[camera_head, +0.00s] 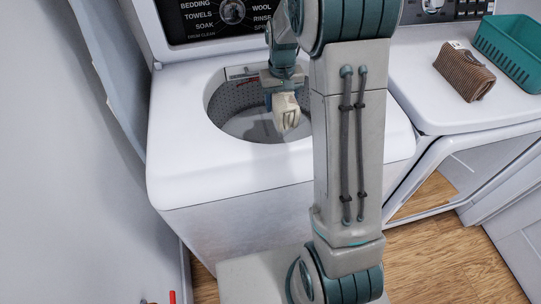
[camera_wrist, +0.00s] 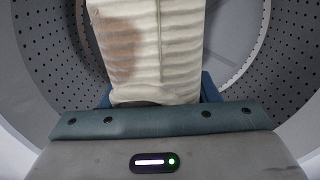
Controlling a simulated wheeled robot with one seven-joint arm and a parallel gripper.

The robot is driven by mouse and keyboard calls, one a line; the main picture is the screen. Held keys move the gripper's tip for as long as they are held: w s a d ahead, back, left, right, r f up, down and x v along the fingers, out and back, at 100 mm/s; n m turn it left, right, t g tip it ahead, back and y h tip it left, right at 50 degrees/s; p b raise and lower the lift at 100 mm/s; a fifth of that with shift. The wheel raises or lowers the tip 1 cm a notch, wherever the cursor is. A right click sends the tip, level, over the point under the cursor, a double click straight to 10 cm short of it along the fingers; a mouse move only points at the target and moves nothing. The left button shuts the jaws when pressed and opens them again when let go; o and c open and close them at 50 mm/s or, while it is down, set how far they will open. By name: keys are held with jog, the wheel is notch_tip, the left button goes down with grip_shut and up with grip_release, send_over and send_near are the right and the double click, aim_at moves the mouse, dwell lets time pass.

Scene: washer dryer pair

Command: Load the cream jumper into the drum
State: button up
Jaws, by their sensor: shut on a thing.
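The cream jumper (camera_head: 286,111) is a small ribbed, folded bundle hanging below my gripper (camera_head: 284,93) over the washer's round opening. In the wrist view the cream jumper (camera_wrist: 150,50) fills the space ahead of my gripper (camera_wrist: 155,100), with a brownish patch on its left side. My gripper is shut on it and its fingertips are mostly hidden behind the cloth. The drum (camera_head: 235,103) is a perforated grey tub in the top-loading washer at the left; its perforated wall (camera_wrist: 55,50) surrounds the jumper in the wrist view. My arm covers the opening's right side.
The white washer top (camera_head: 180,150) surrounds the opening, with a dark control panel (camera_head: 215,15) behind. The dryer (camera_head: 430,110) stands at the right, bearing a brown folded ribbed cloth (camera_head: 465,72) and a teal basket (camera_head: 512,50). A grey wall (camera_head: 70,180) is close at the left.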

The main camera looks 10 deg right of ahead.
jog(key=a+f+b, duration=0.1)
jog(key=f, duration=0.3)
jog(key=f+b, duration=0.2)
jog(key=f, duration=0.3)
jog(key=a+f+b, duration=0.1)
jog(key=f+b, duration=0.1)
jog(key=f, duration=0.3)
jog(key=shift+w+a, duration=0.3)
jog(key=shift+w, duration=0.05)
jog(key=shift+f+b, duration=0.45)
jog(key=shift+f, duration=0.15)
jog(key=o, duration=1.3)
notch_tip(320, 180, up, 13)
jog(key=shift+r+p, duration=0.1)
jog(key=shift+p, duration=0.95)
